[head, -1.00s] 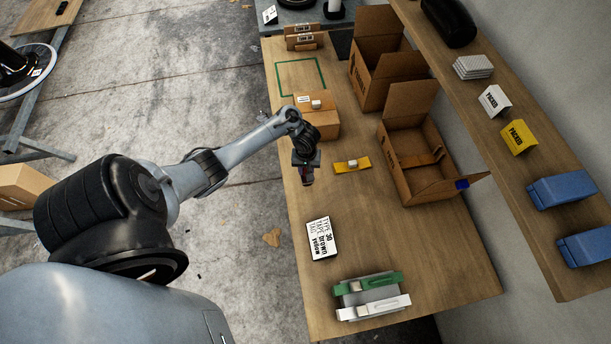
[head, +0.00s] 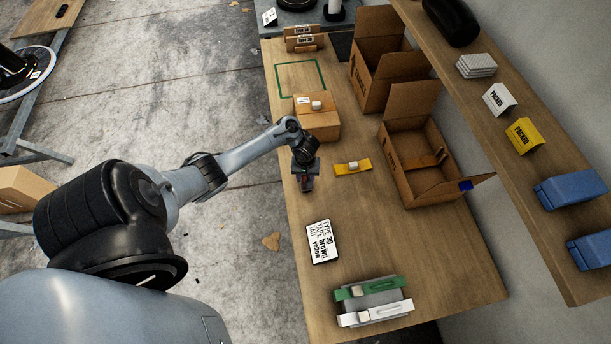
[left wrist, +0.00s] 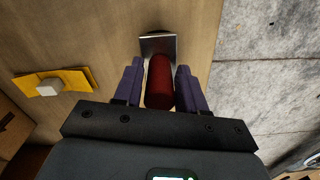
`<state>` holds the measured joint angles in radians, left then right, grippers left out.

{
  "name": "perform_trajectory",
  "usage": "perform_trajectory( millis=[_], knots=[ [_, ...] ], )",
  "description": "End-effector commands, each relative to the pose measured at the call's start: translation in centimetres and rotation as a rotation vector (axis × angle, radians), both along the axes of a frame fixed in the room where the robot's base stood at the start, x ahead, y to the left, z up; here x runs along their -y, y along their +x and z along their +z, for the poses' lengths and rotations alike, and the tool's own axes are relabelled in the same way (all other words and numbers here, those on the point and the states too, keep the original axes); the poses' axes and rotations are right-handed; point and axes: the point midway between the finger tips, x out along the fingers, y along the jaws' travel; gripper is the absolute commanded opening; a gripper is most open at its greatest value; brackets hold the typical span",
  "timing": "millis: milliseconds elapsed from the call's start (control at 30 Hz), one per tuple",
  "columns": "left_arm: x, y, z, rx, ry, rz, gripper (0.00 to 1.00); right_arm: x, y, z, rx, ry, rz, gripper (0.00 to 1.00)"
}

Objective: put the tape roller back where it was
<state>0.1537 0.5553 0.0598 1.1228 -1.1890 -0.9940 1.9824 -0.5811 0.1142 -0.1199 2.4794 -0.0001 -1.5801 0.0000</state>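The tape roller has a red, rounded handle (left wrist: 160,82) and a pale metal end (left wrist: 158,44) in the left wrist view. My left gripper (left wrist: 160,75) has its purple fingers on both sides of the handle and looks shut on it. In the head view my left gripper (head: 306,184) points down over the left side of the wooden table (head: 400,250), left of the yellow strip (head: 352,167). The gripper mostly hides the roller there. I cannot tell whether the roller touches the table. My right gripper is not in view.
A closed carton (head: 318,122) stands just behind the gripper. An open carton (head: 420,185) stands to the right. A label card (head: 321,242) and a grey holder (head: 375,299) with green and white strips lie nearer. A green outline (head: 300,64) marks the far table. Bare wood surrounds the gripper.

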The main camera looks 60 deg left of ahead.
Motion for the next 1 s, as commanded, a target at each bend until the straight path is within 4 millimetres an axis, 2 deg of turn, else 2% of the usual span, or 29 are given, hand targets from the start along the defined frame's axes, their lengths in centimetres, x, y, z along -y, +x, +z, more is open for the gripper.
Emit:
perform_trajectory(
  millis=[100, 467, 667, 1000],
  knots=[
    [0.0, 0.0, 0.0, 0.0, 0.0, 0.0, 0.54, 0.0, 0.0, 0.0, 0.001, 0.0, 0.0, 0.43],
    [0.0, 0.0, 0.5, 0.001, 0.001, 0.001, 0.54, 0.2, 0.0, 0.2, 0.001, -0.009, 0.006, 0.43],
    [0.0, 0.1, 3.3, 0.002, 0.0, -0.001, 0.54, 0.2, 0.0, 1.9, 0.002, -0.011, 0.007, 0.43],
    [0.1, 0.1, 9.8, 0.003, 0.001, -0.001, 0.54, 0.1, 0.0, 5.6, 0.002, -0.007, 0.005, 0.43]
  ],
)
